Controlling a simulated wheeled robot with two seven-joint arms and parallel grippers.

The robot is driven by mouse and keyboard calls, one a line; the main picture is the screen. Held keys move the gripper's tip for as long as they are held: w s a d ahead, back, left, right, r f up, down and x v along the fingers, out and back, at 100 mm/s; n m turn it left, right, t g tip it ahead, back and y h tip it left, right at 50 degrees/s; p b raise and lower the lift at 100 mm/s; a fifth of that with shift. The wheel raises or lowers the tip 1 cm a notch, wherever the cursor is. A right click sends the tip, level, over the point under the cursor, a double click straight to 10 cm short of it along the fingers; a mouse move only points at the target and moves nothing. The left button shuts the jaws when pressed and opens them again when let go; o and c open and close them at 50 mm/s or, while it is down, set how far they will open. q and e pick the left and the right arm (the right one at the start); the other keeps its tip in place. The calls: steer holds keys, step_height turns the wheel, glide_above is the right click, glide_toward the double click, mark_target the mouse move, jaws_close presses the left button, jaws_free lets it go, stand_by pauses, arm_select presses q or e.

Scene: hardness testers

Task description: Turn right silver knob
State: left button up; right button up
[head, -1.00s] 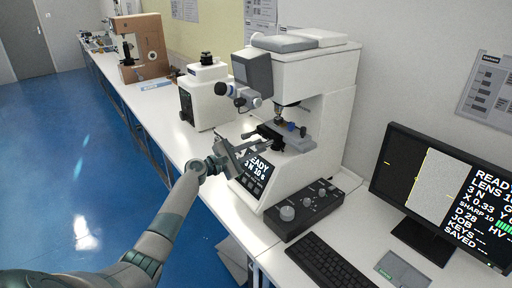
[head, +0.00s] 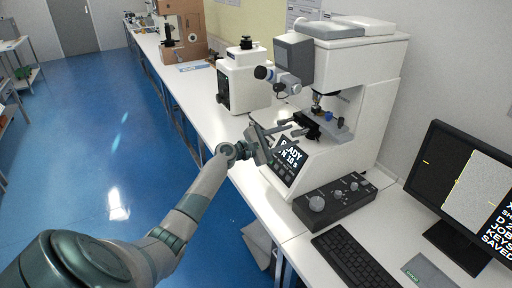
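The white hardness tester (head: 345,80) stands on the bench, with a dark stage (head: 322,125) under its lens. A black control box (head: 335,205) sits in front of it. The box carries a large silver knob (head: 317,203) at its left and smaller silver knobs, one in the middle (head: 338,194) and one at the right (head: 354,186). My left gripper (head: 297,124) is in front of the stage, above the tester's lit display (head: 290,155). Its fingers are apart and nothing shows between them. It is up and left of the control box, away from the knobs. My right gripper is out of view.
A keyboard (head: 355,262) lies in front of the control box. A monitor (head: 462,190) stands at the right. Bare bench top lies between the control box and the monitor.

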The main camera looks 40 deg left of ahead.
arm_select(q)
steer(key=b+v, duration=0.5)
steer(key=v, duration=1.1)
